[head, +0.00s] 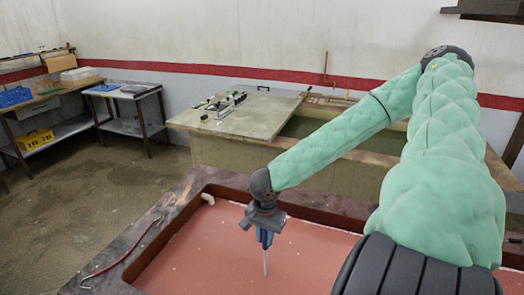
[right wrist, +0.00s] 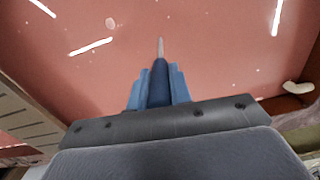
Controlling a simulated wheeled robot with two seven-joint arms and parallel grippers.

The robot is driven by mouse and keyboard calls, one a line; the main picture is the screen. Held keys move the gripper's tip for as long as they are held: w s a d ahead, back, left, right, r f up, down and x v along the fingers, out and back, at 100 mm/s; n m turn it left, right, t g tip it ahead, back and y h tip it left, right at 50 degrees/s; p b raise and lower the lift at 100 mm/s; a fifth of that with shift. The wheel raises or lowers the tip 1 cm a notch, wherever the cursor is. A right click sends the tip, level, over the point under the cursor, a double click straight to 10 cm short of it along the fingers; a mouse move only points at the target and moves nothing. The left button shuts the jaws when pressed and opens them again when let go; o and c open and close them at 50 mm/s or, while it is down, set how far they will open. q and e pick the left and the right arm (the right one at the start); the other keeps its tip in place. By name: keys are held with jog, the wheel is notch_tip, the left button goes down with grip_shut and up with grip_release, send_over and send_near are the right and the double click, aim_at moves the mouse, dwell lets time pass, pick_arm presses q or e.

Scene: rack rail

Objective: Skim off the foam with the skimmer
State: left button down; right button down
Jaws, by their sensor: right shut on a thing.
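My right gripper (head: 264,238) is over the vat, pointing down, its blue fingers shut on a thin tool (head: 265,262). In the right wrist view the tool (right wrist: 160,80) has a dark blue grip between the fingers and a pale narrow end. No skimmer bowl or mesh shows, so I cannot tell if it is the skimmer. I cannot tell whether its tip touches the liquid. The reddish liquid (head: 205,250) fills the vat and carries small white specks, perhaps foam. White streaks in the right wrist view look like reflections. My left gripper is out of view.
The vat's dark rim (head: 165,210) runs around the liquid. A thin red rod (head: 122,262) lies on its left side. A white curved fitting (head: 207,198) is at the far left corner. Behind stands a second tank with a board (head: 240,118) carrying small items. Worktables stand far left.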

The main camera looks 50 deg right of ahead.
jog(key=shift+s, duration=0.5)
pick_arm(q)
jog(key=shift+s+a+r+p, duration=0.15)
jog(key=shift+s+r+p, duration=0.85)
jog(key=shift+p, duration=0.5)
pick_arm(e)
jog(key=s+a, duration=0.1)
jog(key=s, duration=0.8)
jog(key=shift+a, duration=0.35)
jog(key=shift+w, duration=0.1)
